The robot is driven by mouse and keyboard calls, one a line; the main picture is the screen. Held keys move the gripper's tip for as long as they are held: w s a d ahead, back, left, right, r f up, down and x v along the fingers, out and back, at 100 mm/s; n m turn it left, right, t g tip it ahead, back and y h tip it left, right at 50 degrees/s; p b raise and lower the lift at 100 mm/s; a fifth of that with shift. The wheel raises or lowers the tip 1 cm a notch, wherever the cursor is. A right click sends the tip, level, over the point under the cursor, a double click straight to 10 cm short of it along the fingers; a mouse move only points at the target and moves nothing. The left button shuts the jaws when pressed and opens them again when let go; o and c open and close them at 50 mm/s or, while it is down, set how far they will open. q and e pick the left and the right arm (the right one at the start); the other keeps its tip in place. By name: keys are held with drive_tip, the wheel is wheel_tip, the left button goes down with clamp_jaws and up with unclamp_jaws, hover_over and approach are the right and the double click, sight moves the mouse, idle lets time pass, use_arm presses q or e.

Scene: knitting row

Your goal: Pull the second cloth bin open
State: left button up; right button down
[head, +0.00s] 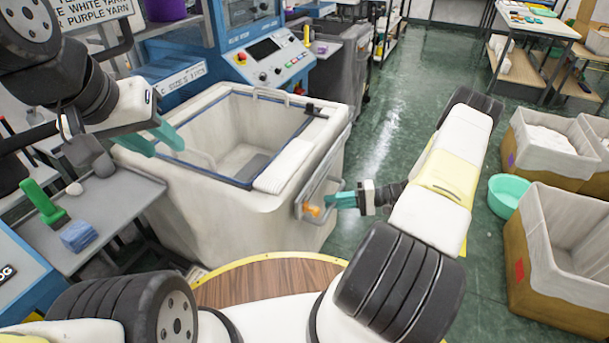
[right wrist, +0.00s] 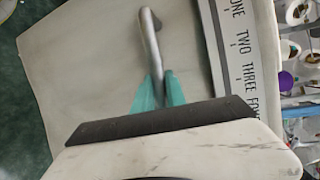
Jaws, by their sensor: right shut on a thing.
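A large off-white cloth bin (head: 222,190) stands in front of the blue machine, open at the top with a dark inner rim. A grey metal handle (head: 322,178) is on its right side. My right gripper (head: 332,201) is at that side of the bin. In the right wrist view its teal fingers (right wrist: 158,88) are closed around the grey handle bar (right wrist: 149,35), against pale cloth. My left gripper (head: 168,149) is at the bin's left rim, its teal fingers apart and empty.
A grey side table (head: 120,212) on the left holds a green tool (head: 42,201) and a blue block (head: 78,236). More bins (head: 565,225) and a mint basin (head: 506,194) stand on the right. Green floor (head: 400,120) is clear between.

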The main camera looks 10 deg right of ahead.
drive_tip(key=shift+s+d, duration=0.75)
drive_tip(key=shift+d, duration=0.3)
drive_tip(key=shift+s+d, duration=0.75)
drive_tip(key=shift+d, duration=0.3)
drive_tip(key=c, duration=1.4)
unclamp_jaws()
drive_tip(key=shift+o, duration=0.2)
drive_tip(key=v, duration=0.7)
drive_tip(key=shift+d, duration=0.35)
